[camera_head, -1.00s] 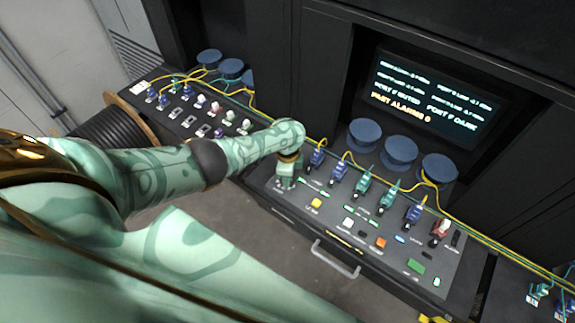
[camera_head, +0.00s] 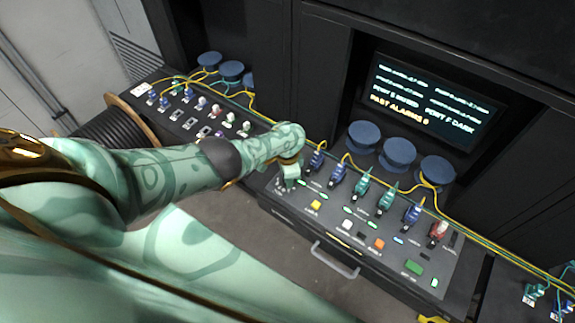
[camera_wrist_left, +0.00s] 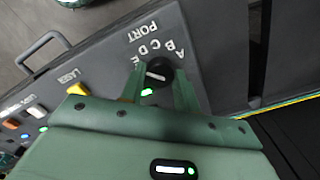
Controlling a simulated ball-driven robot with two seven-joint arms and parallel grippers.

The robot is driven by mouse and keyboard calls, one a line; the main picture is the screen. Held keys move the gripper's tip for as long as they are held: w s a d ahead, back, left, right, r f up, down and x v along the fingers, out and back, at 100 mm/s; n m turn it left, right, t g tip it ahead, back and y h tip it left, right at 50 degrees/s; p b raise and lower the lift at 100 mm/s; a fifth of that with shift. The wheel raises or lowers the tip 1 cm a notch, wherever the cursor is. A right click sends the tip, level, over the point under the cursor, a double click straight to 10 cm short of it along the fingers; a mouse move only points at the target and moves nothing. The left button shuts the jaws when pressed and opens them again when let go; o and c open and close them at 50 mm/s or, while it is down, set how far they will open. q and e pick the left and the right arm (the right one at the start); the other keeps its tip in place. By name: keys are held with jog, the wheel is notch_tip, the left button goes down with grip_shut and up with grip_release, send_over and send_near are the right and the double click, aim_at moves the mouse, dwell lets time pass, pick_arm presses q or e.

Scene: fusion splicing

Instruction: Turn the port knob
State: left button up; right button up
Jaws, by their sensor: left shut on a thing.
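The port knob (camera_wrist_left: 156,73) is a black round dial with a pale pointer line in the left wrist view. The letters A to E and the word PORT are printed around it on the dark panel. My left gripper (camera_wrist_left: 160,84) has its two green fingers on either side of the knob, shut on it. In the head view my left gripper (camera_head: 289,181) is at the panel's left end and hides the knob. My right gripper is not in view.
The panel carries a yellow laser button (camera_head: 314,205), an orange button (camera_head: 378,244) and a row of blue, teal and red connectors with yellow fibres. A screen (camera_head: 431,103) reads PORT F DARK. A drawer handle (camera_head: 335,260) juts from the front.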

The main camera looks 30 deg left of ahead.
pick_arm(q)
jog(key=o, duration=1)
jog(key=shift+r+p, duration=4.5)
jog(key=shift+r, duration=3.7)
